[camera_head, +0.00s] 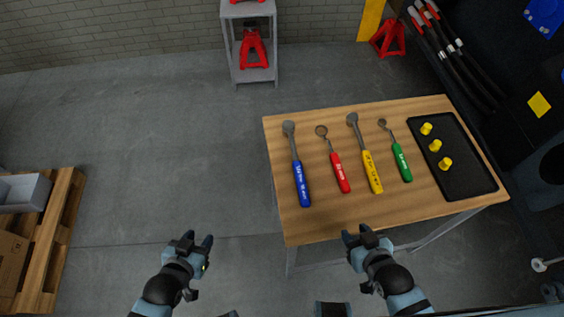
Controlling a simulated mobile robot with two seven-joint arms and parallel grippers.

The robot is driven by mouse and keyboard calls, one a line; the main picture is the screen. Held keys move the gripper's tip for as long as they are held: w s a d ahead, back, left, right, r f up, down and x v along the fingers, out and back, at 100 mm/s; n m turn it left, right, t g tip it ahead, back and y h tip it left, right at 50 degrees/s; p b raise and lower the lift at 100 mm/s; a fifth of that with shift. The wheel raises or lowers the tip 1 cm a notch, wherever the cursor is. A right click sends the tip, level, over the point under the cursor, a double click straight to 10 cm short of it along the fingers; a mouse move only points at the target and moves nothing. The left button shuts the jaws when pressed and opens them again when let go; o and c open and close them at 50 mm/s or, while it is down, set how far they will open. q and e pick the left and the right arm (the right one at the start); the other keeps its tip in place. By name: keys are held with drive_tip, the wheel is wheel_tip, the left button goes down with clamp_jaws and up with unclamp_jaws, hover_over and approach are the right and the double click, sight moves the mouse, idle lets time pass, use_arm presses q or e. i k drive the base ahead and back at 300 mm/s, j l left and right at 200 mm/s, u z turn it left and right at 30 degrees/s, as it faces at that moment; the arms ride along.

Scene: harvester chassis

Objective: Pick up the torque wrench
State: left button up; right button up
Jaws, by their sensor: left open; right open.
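Four long tools lie side by side on the wooden table, heads away from me: a blue-handled tool (301,184), a red-handled tool (339,172), a yellow-handled tool (371,172) and a green-handled tool (401,162). The blue and yellow ones have thicker grey heads; the red and green ones have thin shafts with round heads. Handle lettering is too small to read, so I cannot tell which is the torque wrench. My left gripper (196,241) is open and empty, left of the table. My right gripper (361,235) is open and empty at the table's front edge, below the yellow handle.
The wooden table (300,225) has a black tray (476,183) with several yellow caps at its right. A grey shelf (259,73) with a red jack stand is behind. A pallet (60,220) with boxes stands at left. The dark chassis is at right. Floor between pallet and table is clear.

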sight(288, 126)
drive_tip(key=u, duration=1.4)
drive_tip(key=k+l+u, duration=0.35)
drive_tip(key=k+l, duration=0.45)
